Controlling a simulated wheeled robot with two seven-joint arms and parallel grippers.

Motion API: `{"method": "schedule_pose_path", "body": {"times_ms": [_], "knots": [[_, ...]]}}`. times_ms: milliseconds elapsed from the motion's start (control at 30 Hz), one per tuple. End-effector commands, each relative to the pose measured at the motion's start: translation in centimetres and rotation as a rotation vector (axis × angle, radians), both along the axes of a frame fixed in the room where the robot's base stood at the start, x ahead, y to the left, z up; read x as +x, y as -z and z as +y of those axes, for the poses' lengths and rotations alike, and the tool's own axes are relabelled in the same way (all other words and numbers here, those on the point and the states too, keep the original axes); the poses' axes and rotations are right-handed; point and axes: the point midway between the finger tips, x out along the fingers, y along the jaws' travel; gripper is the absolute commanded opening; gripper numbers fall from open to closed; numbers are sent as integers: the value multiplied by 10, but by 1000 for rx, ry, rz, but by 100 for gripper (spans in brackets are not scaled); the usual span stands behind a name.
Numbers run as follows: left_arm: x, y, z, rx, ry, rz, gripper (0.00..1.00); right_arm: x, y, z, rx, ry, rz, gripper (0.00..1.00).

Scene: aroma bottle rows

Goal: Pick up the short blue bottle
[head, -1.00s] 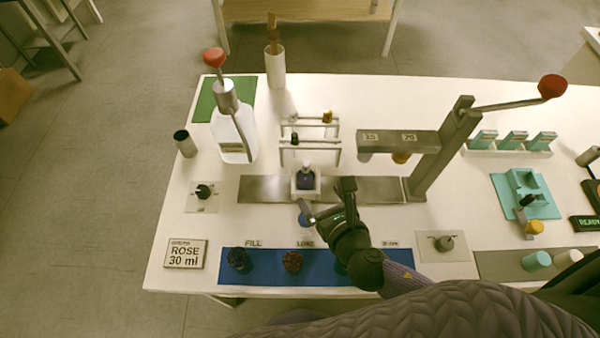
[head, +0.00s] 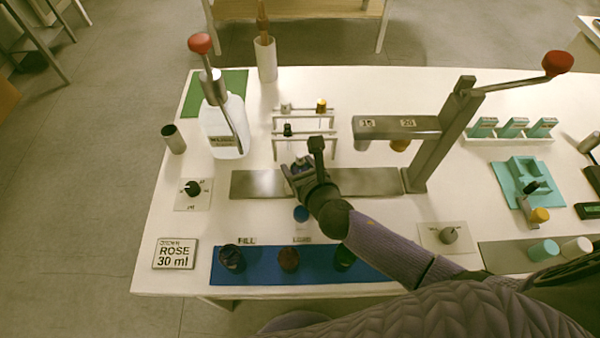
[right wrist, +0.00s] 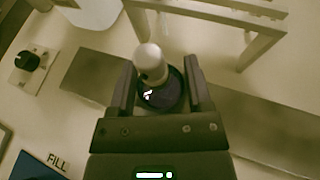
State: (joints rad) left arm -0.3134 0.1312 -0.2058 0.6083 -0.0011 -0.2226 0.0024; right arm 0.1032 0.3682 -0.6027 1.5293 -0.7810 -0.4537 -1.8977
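The short blue bottle (right wrist: 160,97), dark blue with a pale rounded top (right wrist: 151,62), stands between the fingers of my right gripper (right wrist: 160,75) in the right wrist view. The fingers are spread, one on each side of the bottle, and no firm contact shows. In the head view my right gripper (head: 302,157) is over the grey metal strip and hides most of the bottle and its pale holder. My left gripper is not in view.
A small rack (head: 305,130) stands just behind the gripper. A lever press (head: 430,150) rises to the right, and a clear pump bottle (head: 224,130) stands left. A blue mat (head: 270,278) with several dark round items lies in front.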

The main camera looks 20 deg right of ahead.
Motion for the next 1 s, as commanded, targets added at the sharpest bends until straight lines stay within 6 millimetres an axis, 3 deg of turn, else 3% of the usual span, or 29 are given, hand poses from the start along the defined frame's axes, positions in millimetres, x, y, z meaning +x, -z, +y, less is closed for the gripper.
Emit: {"method": "schedule_pose_path", "body": {"times_ms": [33,200,300,567,800,1000], "knots": [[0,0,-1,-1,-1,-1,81,0,0,0,0,0,0,52],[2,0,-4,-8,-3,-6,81,0,0,0,0,0,0,16],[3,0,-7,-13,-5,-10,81,0,0,0,0,0,0,0],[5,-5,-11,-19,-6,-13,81,0,-7,0,0,0,-1,0],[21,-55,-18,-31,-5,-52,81,1,-75,0,-1,-1,-6,0],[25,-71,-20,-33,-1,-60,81,1,-109,4,3,12,-5,0]]}}
